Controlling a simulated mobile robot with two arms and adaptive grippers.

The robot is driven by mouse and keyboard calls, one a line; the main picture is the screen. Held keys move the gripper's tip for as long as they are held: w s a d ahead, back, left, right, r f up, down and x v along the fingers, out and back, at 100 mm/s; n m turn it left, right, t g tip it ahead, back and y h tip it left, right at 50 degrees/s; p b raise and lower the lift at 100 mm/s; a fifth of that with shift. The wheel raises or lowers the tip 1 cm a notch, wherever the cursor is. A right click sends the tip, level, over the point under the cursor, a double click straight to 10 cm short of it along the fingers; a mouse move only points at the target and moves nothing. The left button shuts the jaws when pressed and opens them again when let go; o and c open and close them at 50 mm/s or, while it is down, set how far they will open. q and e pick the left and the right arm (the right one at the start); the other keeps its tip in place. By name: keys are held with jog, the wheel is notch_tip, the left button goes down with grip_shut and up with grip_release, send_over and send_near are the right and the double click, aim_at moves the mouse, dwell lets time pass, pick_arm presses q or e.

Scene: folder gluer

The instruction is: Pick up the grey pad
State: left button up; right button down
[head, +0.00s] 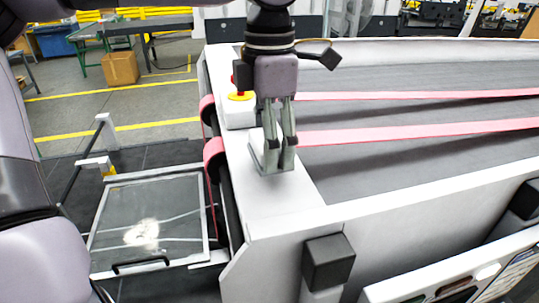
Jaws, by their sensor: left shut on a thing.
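My left gripper (280,168) points straight down over the white end ledge of the machine (270,205). Its fingers are close together and shut on the grey pad (256,152), a small flat light-grey piece. The pad shows mostly to the left of the fingers and low by their tips; the fingers hide part of it. I cannot tell whether the pad touches the ledge or is just above it. My right gripper is not in view.
A red emergency stop button with a yellow ring (240,96) sits on the ledge just behind the gripper. Pink belts (420,131) run right across the grey bed. A black block (328,262) stands at the front edge. A glass-panelled frame (150,220) lies lower left.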

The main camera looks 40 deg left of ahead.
pick_arm(q)
notch_tip(320, 180, up, 17)
jog(key=shift+r, duration=0.15)
jog(key=shift+s+d, duration=0.1)
jog(key=o, duration=0.6)
jog(key=c, duration=0.4)
jog(key=shift+c, duration=0.3)
